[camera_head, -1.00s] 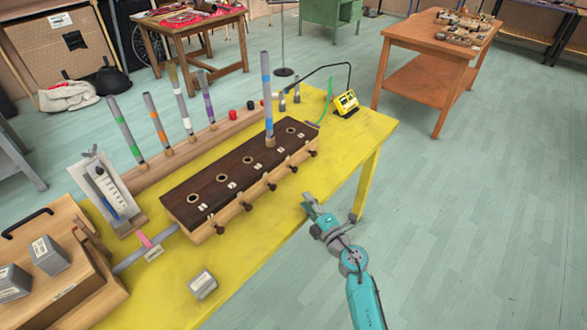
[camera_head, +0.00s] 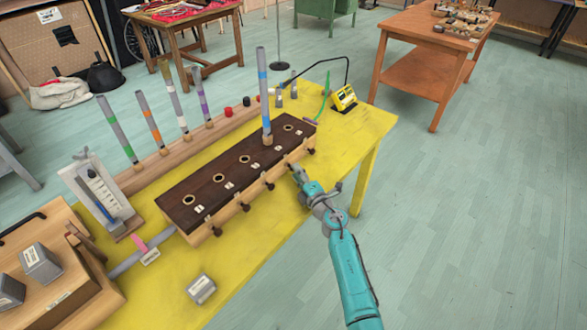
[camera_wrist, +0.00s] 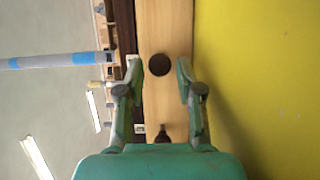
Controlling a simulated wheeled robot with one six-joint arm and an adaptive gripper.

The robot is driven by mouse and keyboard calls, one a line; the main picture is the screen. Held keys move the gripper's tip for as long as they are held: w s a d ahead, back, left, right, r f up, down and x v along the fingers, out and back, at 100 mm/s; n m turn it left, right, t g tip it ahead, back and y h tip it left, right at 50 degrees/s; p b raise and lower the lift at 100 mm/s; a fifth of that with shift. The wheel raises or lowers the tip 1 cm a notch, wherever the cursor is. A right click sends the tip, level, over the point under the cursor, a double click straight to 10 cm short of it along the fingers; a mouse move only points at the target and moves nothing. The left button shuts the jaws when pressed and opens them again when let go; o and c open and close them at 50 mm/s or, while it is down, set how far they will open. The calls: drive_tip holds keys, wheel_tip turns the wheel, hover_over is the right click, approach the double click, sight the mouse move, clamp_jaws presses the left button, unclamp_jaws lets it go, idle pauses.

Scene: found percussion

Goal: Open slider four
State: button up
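The dark wooden box (camera_head: 228,172) has a row of holes in its top and slider knobs along its pale front. The slider four knob (camera_wrist: 160,65) is a dark round end between my fingers in the wrist view; in the head view my gripper largely hides it. My gripper (camera_head: 294,168) is open at the front of the box, one finger on each side of the knob, with gaps showing. A grey tube with blue bands (camera_head: 264,95) stands upright at the fourth hole.
Another slider knob (camera_wrist: 162,135) lies close to my gripper. More knobs (camera_head: 244,208) line the front. Banded tubes (camera_head: 150,120) stand on a rail behind. A yellow device (camera_head: 344,98) and a grey block (camera_head: 201,289) sit on the yellow table (camera_head: 262,245).

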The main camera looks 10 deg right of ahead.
drive_tip(key=shift+x, duration=1.6)
drive_tip(key=shift+c, duration=0.2)
clamp_jaws()
